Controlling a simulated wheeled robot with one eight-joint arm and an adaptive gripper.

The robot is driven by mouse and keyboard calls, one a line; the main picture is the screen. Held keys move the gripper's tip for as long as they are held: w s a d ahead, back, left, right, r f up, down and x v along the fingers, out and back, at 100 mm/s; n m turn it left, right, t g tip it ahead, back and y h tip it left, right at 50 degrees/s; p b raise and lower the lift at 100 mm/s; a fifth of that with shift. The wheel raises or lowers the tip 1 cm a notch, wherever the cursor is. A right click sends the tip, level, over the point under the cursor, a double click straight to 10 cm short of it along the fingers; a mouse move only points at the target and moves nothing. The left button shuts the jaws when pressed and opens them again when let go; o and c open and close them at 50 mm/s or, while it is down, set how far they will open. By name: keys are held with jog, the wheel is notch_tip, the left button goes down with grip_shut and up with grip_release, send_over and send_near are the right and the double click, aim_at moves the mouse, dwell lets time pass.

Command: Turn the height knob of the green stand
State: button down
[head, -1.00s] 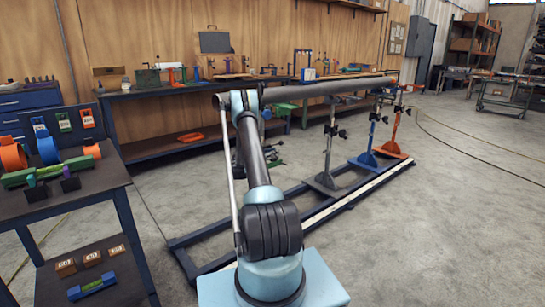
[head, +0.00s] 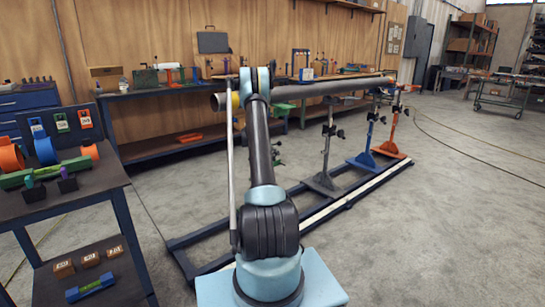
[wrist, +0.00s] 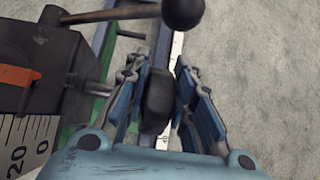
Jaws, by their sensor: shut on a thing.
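The green stand (head: 284,108) is under the near end of the long grey pipe (head: 320,89) in the head view, mostly hidden behind my arm. In the wrist view, its dark block (wrist: 45,60) is at left, with an orange pointer and a scale marked 0 and 20. A short metal shaft runs from the block toward a dark knob (wrist: 157,103). My gripper (wrist: 160,85) has its fingers on both sides of this knob and is shut on it. A lever with a black ball end (wrist: 183,12) is just beyond the fingers. The head view hides my gripper.
Grey (head: 326,150), blue (head: 368,140) and orange (head: 392,130) stands follow along a dark floor frame (head: 200,262). A cart with coloured parts (head: 60,215) is at left. A workbench (head: 170,90) runs along the back wall. Concrete floor at right is clear.

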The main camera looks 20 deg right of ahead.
jog(key=shift+w+d+f+y, duration=0.1)
jog(key=shift+d+y, duration=0.1)
jog(key=shift+y, duration=0.3)
jog(key=c, duration=1.4)
grip_release()
jog(key=shift+f, duration=0.1)
jog(key=shift+o, duration=0.2)
jog(key=shift+v, duration=3.7)
jog(key=shift+w, duration=0.15)
